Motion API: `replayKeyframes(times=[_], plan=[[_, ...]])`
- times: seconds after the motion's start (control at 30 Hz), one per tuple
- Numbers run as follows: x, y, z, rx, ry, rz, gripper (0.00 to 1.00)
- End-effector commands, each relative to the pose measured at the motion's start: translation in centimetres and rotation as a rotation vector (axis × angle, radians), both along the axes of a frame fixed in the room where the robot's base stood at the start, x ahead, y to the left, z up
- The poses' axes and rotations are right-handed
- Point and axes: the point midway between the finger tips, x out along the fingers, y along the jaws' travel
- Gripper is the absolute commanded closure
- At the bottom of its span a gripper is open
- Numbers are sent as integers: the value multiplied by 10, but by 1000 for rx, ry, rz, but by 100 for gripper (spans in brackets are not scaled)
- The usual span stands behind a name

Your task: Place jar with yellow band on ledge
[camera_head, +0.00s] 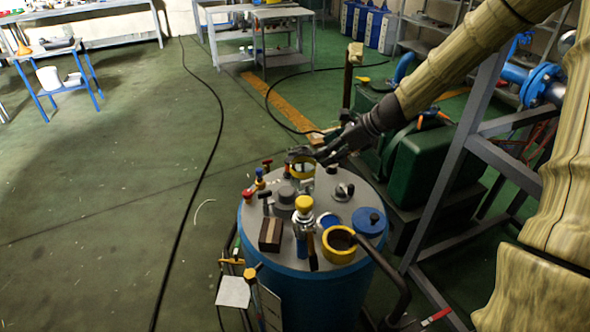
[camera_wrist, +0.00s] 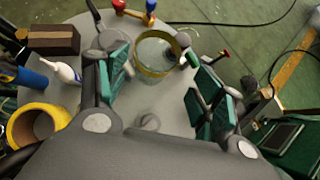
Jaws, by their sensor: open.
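The jar with the yellow band (camera_head: 303,167) stands near the far edge of the round grey lid (camera_head: 283,232) of a blue tank (camera_head: 315,297). In the wrist view the glass jar (camera_wrist: 155,52) is clear, with its yellow band around the rim. My gripper (camera_head: 318,157) is at the jar, reaching in from the right. In the wrist view my gripper (camera_wrist: 158,70) is open, with green-padded fingers to either side of the jar's near part. Whether a finger touches the glass cannot be told. I cannot tell which surface is the ledge.
The lid also carries a yellow ring-shaped part (camera_head: 340,258), a brown block (camera_head: 270,234), a yellow-topped valve (camera_head: 304,205) and a blue disc (camera_head: 368,220). A metal frame (camera_head: 455,165) and green machine (camera_head: 435,160) stand right. The floor at left is mostly clear.

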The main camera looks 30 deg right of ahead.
Motion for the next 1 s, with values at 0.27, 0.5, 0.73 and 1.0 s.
replayKeyframes(times=[0.27,0.5,0.73,1.0], plan=[[14,13,-22,2,3,-2,33],[26,23,-36,1,1,-1,33],[31,28,-41,1,1,0,33],[44,42,-59,1,2,-1,33]])
